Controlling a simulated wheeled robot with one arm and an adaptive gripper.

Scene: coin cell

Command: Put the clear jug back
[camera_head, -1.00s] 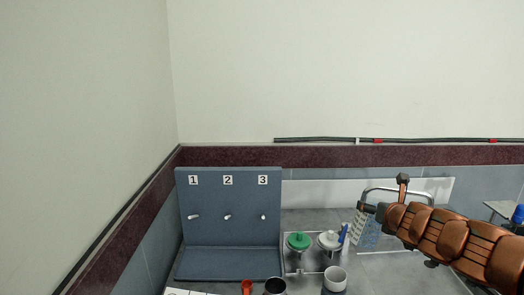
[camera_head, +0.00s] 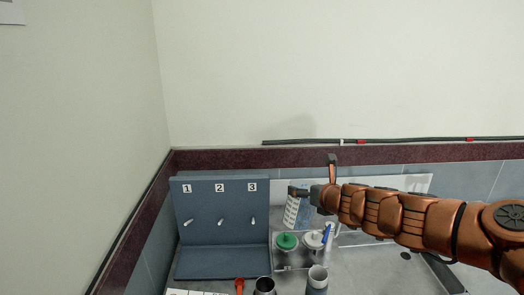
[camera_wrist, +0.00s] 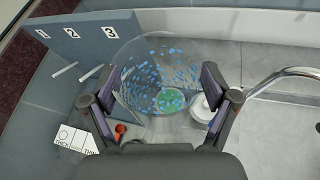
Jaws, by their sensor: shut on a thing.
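The clear jug (camera_wrist: 150,62) is see-through with blue speckles. It sits between the two fingers of my gripper (camera_wrist: 157,75) in the wrist view, and my gripper is shut on it. In the head view the jug (camera_head: 291,209) hangs below my gripper (camera_head: 300,191), in the air just right of the blue-grey pegboard (camera_head: 220,205). The board has three pegs under labels 1, 2 and 3. All three pegs are bare. The jug's handle is not clear in either view.
A green-lidded jar (camera_head: 287,242) and a white-lidded jar (camera_head: 313,240) stand below the jug. A dark cup (camera_head: 264,286), a grey cup (camera_head: 317,279) and an orange-red item (camera_head: 239,286) are nearer. The board's lower ledge (camera_head: 222,261) is clear.

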